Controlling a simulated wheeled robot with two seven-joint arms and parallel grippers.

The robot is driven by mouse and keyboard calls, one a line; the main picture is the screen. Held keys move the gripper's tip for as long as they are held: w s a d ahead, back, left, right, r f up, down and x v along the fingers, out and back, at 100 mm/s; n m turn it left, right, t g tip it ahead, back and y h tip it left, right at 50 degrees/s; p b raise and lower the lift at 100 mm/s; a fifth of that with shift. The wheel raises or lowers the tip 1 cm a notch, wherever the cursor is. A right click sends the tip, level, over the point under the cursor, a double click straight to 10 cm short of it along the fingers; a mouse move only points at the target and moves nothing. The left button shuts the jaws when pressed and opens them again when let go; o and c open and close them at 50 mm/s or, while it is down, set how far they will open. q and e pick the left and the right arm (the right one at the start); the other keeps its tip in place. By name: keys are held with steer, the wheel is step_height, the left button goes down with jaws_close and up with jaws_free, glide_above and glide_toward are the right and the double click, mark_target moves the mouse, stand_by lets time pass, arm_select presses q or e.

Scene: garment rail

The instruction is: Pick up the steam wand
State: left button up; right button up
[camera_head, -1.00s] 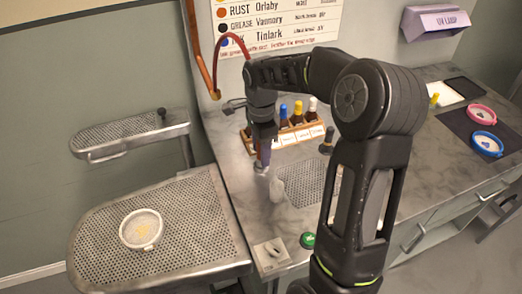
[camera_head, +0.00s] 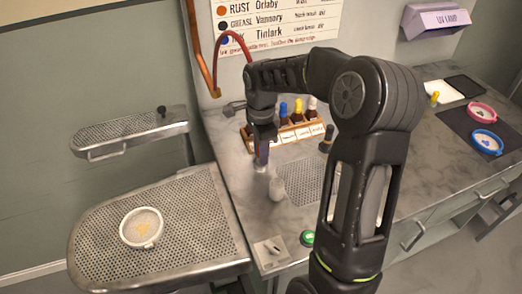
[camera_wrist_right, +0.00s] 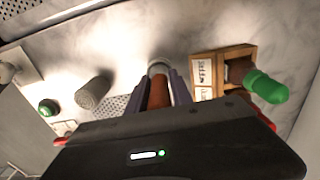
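The steam wand shows best in the right wrist view as a brown handle (camera_wrist_right: 158,92) with a pale metal end, between the two fingers. My right gripper (camera_wrist_right: 160,88) has a finger against each side of the handle and looks shut on it. In the head view my right gripper (camera_head: 262,148) points down over the counter, left of the bottle rack, and mostly hides the wand. A red hose (camera_head: 232,34) arches from the copper pipe and passes behind my right arm. My left gripper is not in view.
A wooden rack (camera_head: 298,133) of capped bottles stands close to the right of the gripper. A grey cylinder (camera_head: 277,188) stands just in front. A perforated board (camera_head: 160,225) with a white round dish (camera_head: 141,228) is at left. Pink and blue rings lie far right.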

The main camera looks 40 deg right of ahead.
jaws_close()
stand_by(0.4)
step_height(320, 180, up, 10)
steer(key=shift+b, duration=0.45)
stand_by(0.6)
